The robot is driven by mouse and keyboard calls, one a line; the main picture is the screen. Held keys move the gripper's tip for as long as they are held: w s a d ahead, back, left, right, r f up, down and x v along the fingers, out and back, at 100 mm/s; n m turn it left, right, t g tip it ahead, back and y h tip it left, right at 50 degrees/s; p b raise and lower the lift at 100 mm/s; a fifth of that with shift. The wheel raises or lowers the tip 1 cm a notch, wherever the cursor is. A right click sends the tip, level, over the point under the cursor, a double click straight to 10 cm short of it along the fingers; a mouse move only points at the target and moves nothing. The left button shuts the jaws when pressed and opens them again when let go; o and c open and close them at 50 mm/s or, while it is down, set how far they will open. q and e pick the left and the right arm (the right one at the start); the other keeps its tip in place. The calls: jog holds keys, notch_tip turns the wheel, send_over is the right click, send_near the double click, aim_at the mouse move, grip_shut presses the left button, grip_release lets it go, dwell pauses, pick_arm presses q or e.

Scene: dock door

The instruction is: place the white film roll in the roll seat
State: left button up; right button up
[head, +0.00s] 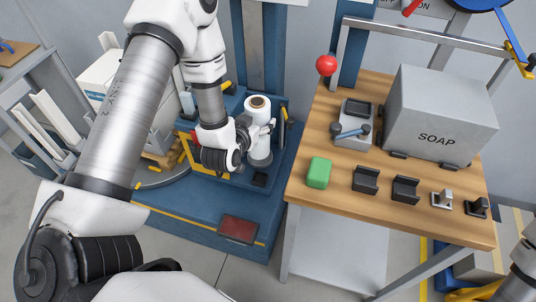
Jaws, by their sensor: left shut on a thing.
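The white film roll (258,113) stands upright with its brown core facing up, at the blue wrapping machine in the middle left of the head view. My left gripper (262,132) is shut on the roll, its fingers around the roll's side. The roll's lower part shows below the fingers. The roll seat cannot be made out clearly; the roll and gripper cover that area, so I cannot tell whether the roll touches it. My right gripper is outside the view; only a piece of my right arm shows at the lower right edge.
A wooden table (330,202) on the right holds a grey SOAP box (437,115), a green block (319,172), a grey device with a blue handle (352,128) and several small holders. A red ball knob (326,65) stands at its back left. The blue machine base (190,215) lies low.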

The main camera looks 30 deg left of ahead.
pick_arm(q)
jog(key=w+a+f+n+y+b, duration=0.2)
jog(key=w+a+f+b, duration=0.45)
jog(key=w+b, duration=0.35)
notch_tip(320, 180, down, 10)
jog(key=s+b, duration=0.1)
jog(key=b, duration=0.2)
jog(key=shift+s+d+r, duration=0.2)
jog(key=shift+d, duration=0.2)
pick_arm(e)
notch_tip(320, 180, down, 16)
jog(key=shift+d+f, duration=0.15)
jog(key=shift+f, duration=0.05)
pick_arm(q)
jog(key=shift+f, duration=0.1)
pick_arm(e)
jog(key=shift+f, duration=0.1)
pick_arm(q)
jog(key=o, duration=1.7)
